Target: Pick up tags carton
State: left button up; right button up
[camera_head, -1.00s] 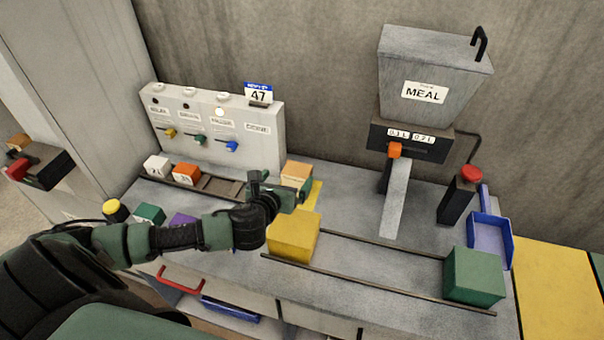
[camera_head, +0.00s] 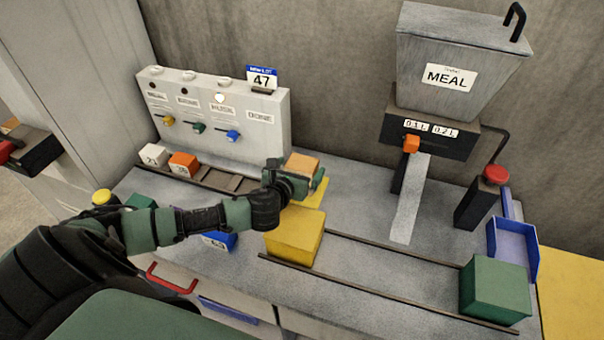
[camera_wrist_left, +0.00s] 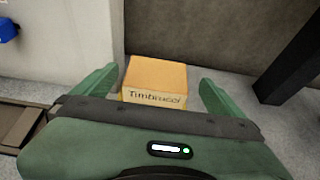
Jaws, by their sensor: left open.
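A small tan-orange carton (camera_head: 302,165) stands near the right end of the white panel, behind a yellow block. In the left wrist view the carton (camera_wrist_left: 155,80) has dark print on its front that looks like "Timbra…"; I do not clearly read "tags". My left gripper (camera_head: 303,184) is at the carton's near side, partly hiding it. In the left wrist view my left gripper (camera_wrist_left: 157,76) is open, one green finger on each side of the carton. Contact cannot be told. My right gripper is not in view.
A yellow block (camera_head: 294,236) stands close in front, and a green block (camera_head: 495,290) stands at right, near rails. A white panel (camera_head: 215,118) stands behind. The meal dispenser (camera_head: 455,60) and its chute are at right. Bare counter (camera_head: 355,200) lies between.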

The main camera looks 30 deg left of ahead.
aim_at(301, 164)
pick_arm(q)
jog(key=x, duration=0.4)
jog(key=shift+a+f, duration=0.1)
jog(key=shift+a, duration=0.1)
jog(key=shift+s, duration=0.1)
jog(key=c, duration=1.7)
jog(key=shift+c, duration=0.2)
